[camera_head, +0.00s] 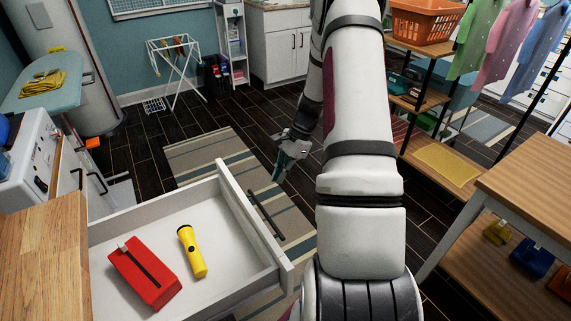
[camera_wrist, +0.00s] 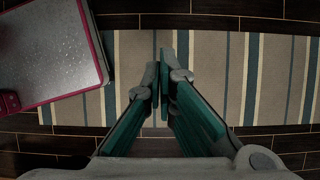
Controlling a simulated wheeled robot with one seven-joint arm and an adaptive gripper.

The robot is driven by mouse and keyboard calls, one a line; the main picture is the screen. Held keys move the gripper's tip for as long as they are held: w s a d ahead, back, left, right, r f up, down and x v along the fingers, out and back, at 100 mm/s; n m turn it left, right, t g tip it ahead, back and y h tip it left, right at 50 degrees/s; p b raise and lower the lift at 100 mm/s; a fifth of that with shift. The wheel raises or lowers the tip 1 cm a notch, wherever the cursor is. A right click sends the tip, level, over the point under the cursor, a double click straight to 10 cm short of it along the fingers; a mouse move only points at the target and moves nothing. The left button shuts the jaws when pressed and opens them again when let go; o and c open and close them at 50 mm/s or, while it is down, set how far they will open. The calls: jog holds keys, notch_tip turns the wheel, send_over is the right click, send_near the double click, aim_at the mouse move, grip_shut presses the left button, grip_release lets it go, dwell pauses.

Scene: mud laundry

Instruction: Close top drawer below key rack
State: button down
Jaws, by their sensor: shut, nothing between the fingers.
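A white drawer (camera_head: 246,222) stands pulled out at the lower left of the head view, below a wooden top. Its front panel faces right and carries a dark bar handle (camera_head: 266,215). A red box (camera_head: 144,275) and a yellow flashlight (camera_head: 192,251) lie inside it. My gripper (camera_head: 281,173) is beyond the drawer's far front corner, apart from the panel, above the striped rug. In the wrist view my gripper (camera_wrist: 164,82) has its teal fingers together at the tips, with nothing between them. The drawer is not seen in the wrist view. No key rack is in view.
A striped rug (camera_head: 205,155) lies on the dark floor beyond and beside the drawer. A wooden-topped table (camera_head: 535,165) and a shelf with an orange basket (camera_head: 422,22) stand at the right. A drying rack (camera_head: 175,70) stands at the back. The wooden counter (camera_head: 40,260) borders the drawer.

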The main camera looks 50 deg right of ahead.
aim_at(114, 251)
jog(key=shift+w+a+f+p, duration=0.15)
jog(key=shift+w+a+f, duration=0.15)
jog(key=shift+a, duration=0.6)
jog(key=shift+w+a+f+p, duration=0.15)
jog(key=shift+a+f, duration=0.3)
jog(key=shift+a, duration=0.4)
jog(key=shift+w+a+f+p, duration=0.1)
jog(key=shift+w+a+f, duration=0.2)
jog(key=shift+a, duration=0.6)
jog(key=shift+a, duration=0.15)
jog(key=w+a, duration=0.4)
jog(key=a, duration=0.9)
jog(key=w+a+b, duration=0.1)
jog(key=w+a, duration=0.2)
jog(key=a, duration=1.1)
jog(key=w+a, duration=0.4)
jog(key=a, duration=0.9)
jog(key=shift+w+a+b, duration=0.25)
jog(key=shift+w+b, duration=0.05)
jog(key=shift+b, duration=0.05)
jog(key=shift+a, duration=0.1)
